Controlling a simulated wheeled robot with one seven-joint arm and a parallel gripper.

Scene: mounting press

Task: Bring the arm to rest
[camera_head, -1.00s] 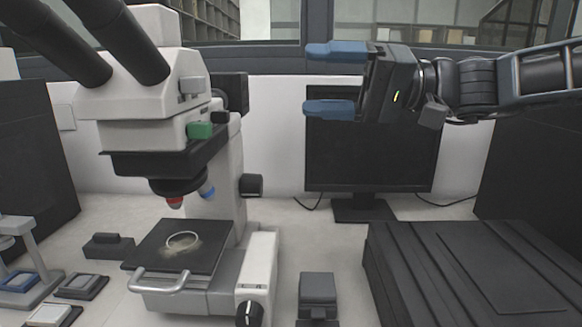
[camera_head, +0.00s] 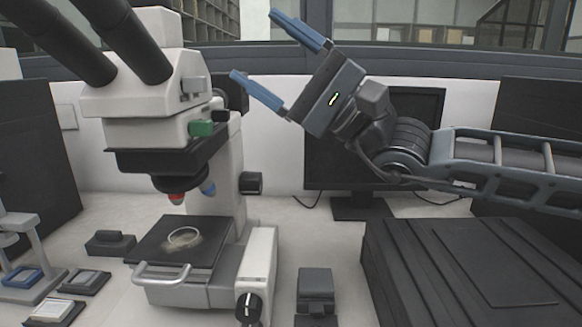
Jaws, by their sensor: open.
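My gripper (camera_head: 266,59) is open and empty, with its two blue fingers apart. It is in the air, tilted with the fingers pointing up and to the left. In the picture it shows just right of the microscope (camera_head: 190,120) and partly in front of the dark monitor (camera_head: 425,115). My arm reaches in from the right edge, bent at the wrist.
The microscope stage (camera_head: 205,238) has a front handle and a pale ring (camera_head: 184,237) on it. A ribbed dark box (camera_head: 470,270) fills the lower right. A small dark block (camera_head: 315,284) stands between them. Small trays (camera_head: 82,283) lie at the lower left.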

